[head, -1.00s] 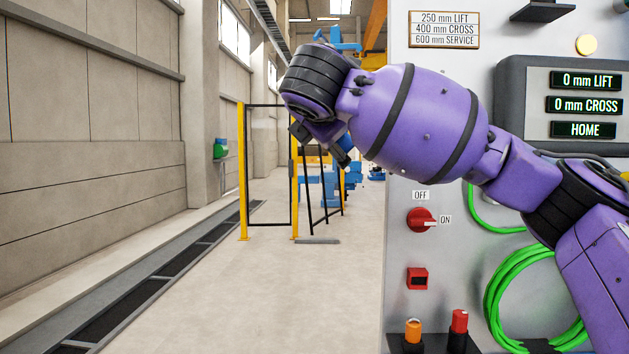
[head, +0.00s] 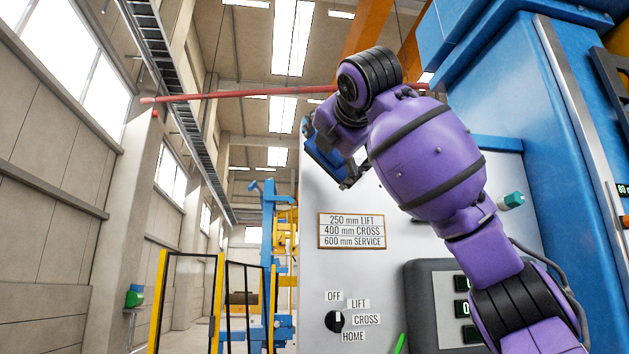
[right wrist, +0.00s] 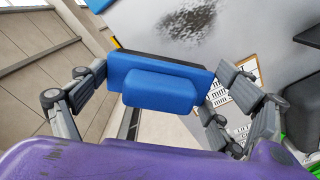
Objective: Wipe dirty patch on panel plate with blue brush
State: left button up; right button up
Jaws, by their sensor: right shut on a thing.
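My right gripper (head: 338,158) is shut on the blue brush (right wrist: 165,90), with one finger at each side of it in the right wrist view. In the head view the brush (head: 322,160) shows partly, at the upper left edge of the panel plate (head: 345,285). The light grey plate (right wrist: 235,55) also shows in the right wrist view. The dark, smudged dirty patch (right wrist: 188,20) is on it, just beyond the brush's black-edged side. I cannot tell whether the brush touches the plate. The patch is not visible in the head view. My left gripper is not in view.
A label plate (head: 351,231), a black selector knob (head: 335,321) and a dark display box (head: 440,300) are on the panel. A blue machine body (head: 510,110) stands to the right. A yellow-posted fence (head: 218,300) is farther back on the left.

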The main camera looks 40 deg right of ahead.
aim_at(361, 175)
jog(key=shift+x, duration=2.8)
jog(key=shift+x, duration=0.95)
jog(key=shift+s+d+r, duration=0.1)
jog(key=shift+s+d, duration=0.75)
jog(key=shift+d, duration=0.65)
jog(key=shift+s+d, duration=0.7)
jog(key=shift+d, duration=0.7)
jog(key=shift+s+d, duration=0.75)
jog(key=shift+d, duration=0.7)
jog(key=shift+s+d, duration=1.1)
jog(key=shift+d, duration=0.7)
jog(key=shift+w+a, duration=1.15)
jog(key=shift+a, duration=0.9)
jog(key=shift+w+a, duration=1.15)
jog(key=shift+a, duration=0.95)
jog(key=shift+w+a, duration=1.15)
jog(key=shift+a, duration=0.9)
jog(key=shift+s+d+r, duration=0.15)
jog(key=shift+s+d, duration=0.2)
jog(key=shift+d, duration=0.25)
jog(key=shift+s+d+r, duration=0.2)
jog(key=shift+s+d, duration=0.1)
jog(key=shift+d, duration=0.3)
jog(key=shift+s+d+r, duration=0.15)
jog(key=shift+s+d, duration=0.2)
jog(key=shift+d, duration=0.3)
